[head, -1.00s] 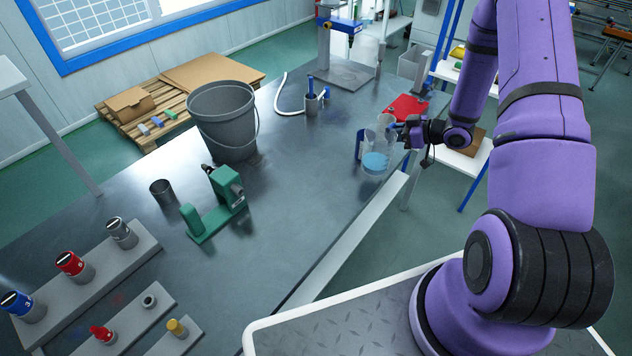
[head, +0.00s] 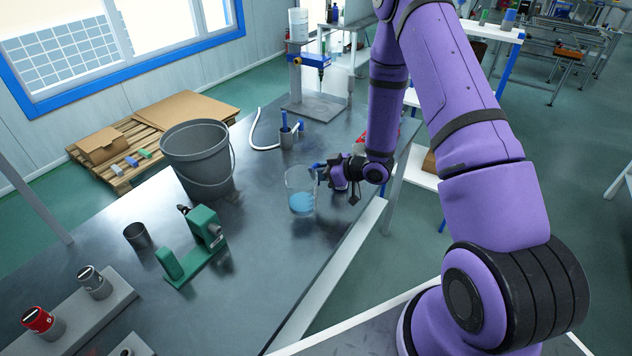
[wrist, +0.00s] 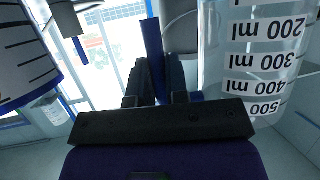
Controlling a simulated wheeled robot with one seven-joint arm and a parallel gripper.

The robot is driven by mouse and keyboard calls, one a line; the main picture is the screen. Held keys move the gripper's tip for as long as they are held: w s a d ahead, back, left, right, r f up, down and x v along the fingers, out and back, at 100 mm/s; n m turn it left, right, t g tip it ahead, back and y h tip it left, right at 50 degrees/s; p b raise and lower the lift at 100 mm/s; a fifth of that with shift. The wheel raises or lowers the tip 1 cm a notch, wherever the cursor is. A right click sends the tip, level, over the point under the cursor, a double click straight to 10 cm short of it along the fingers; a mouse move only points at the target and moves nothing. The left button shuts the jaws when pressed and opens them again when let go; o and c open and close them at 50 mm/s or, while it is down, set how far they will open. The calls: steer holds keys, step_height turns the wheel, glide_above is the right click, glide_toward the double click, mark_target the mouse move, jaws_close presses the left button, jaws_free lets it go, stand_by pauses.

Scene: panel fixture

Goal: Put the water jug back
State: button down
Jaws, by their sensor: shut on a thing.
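The water jug (head: 301,195) is a clear beaker with light blue water low inside, upright over the right part of the bench. I cannot tell whether its base touches the bench. My gripper (head: 322,170) is at its right side, shut on its blue handle. In the wrist view, the fingers (wrist: 155,88) close around the blue handle (wrist: 153,50). The jug's wall (wrist: 262,55), with upside-down ml marks, shows at the right there.
A dark blue container (head: 340,182) stands just right of the jug, partly hidden by my gripper. A grey bucket (head: 197,155), a green fixture (head: 195,245), a dark cup (head: 137,235) and a tool holder (head: 287,137) stand on the bench. Bare bench (head: 255,240) lies left of the jug.

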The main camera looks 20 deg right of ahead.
steer(key=shift+a+f, duration=0.25)
steer(key=shift+f, duration=0.65)
steer(key=shift+a+f, duration=0.2)
steer(key=shift+f, duration=0.7)
steer(key=shift+f, duration=0.15)
steer(key=c, duration=1.1)
jaws_free()
